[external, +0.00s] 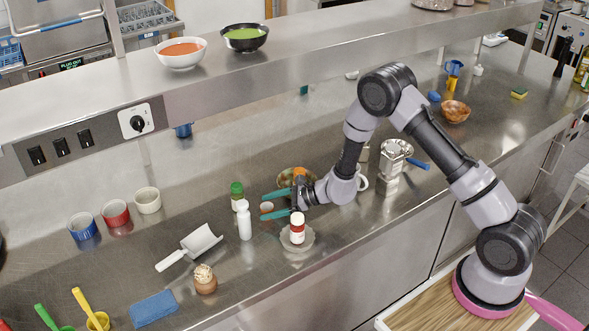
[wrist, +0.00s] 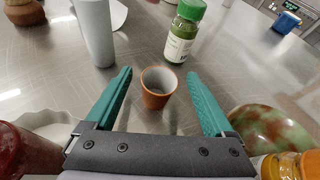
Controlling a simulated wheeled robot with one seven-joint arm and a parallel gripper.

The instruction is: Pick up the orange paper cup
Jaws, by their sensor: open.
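The orange paper cup (wrist: 157,92) stands upright on the steel counter in the wrist view, its pale inside facing up. It lies between the two teal fingers of my gripper (wrist: 158,98), with a gap on each side. In the external view the cup (external: 267,207) is small and partly hidden by my gripper (external: 272,204). My gripper is open and empty, low over the counter, its fingers pointing left in the external view.
A white bottle (external: 244,220) and a green-capped jar (external: 237,195) stand just beyond the fingertips. A red-and-white jar (external: 297,228) in a glass bowl (external: 309,240) stands on the near side. A patterned bowl (wrist: 262,128) is close on the other side.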

